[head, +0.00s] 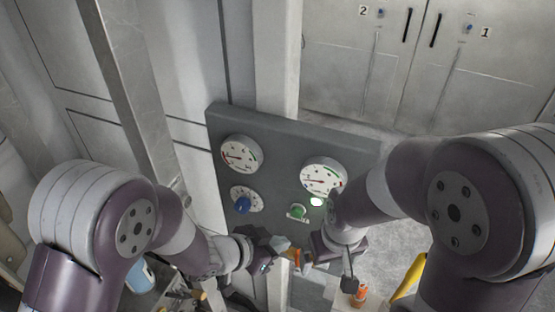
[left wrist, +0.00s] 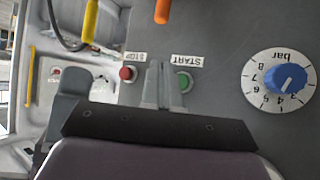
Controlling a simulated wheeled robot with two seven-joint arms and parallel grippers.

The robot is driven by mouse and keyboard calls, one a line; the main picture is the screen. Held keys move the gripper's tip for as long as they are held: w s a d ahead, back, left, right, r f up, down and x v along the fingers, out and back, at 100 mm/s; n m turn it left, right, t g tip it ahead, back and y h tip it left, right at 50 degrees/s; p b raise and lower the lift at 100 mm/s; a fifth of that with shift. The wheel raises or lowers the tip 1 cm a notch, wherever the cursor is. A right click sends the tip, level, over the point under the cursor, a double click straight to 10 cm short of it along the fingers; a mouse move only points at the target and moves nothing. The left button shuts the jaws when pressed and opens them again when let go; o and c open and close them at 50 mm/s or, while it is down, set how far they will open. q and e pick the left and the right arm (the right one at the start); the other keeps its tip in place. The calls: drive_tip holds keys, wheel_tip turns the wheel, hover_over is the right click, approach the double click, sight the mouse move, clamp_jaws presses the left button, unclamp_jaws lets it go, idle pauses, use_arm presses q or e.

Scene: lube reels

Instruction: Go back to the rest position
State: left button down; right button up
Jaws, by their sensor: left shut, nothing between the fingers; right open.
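My left gripper (head: 280,244) is in front of the lower part of the grey panel (head: 285,140) in the head view. In the left wrist view its fingers (left wrist: 161,68) are together and empty, appearing between the red STOP button (left wrist: 128,74) and the green START button (left wrist: 184,82). I cannot tell whether they touch the panel. My right gripper (head: 348,284) points down at the lower middle right of the head view, open, near a small orange object (head: 361,293). Its fingertips are hard to make out.
A yellow bar (head: 409,276) stands by my right arm. Grey cabinets (head: 425,60) numbered 1 and 2 are behind, with clear floor before them.

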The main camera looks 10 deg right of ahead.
use_arm(q)
drive_tip(key=s+a+f+n+g+y, duration=0.25)
drive_tip(key=a+n+y, duration=0.5)
drive_tip(key=a, duration=1.05)
drive_tip(key=s+a+r+n+y, duration=0.2)
drive_tip(key=s+a+r+n, duration=0.2)
drive_tip(key=a, duration=0.5)
drive_tip(key=shift+s+a+r+n+g, duration=0.15)
drive_tip(key=shift+s+r+n+g, duration=0.2)
drive_tip(key=shift+r+n, duration=0.2)
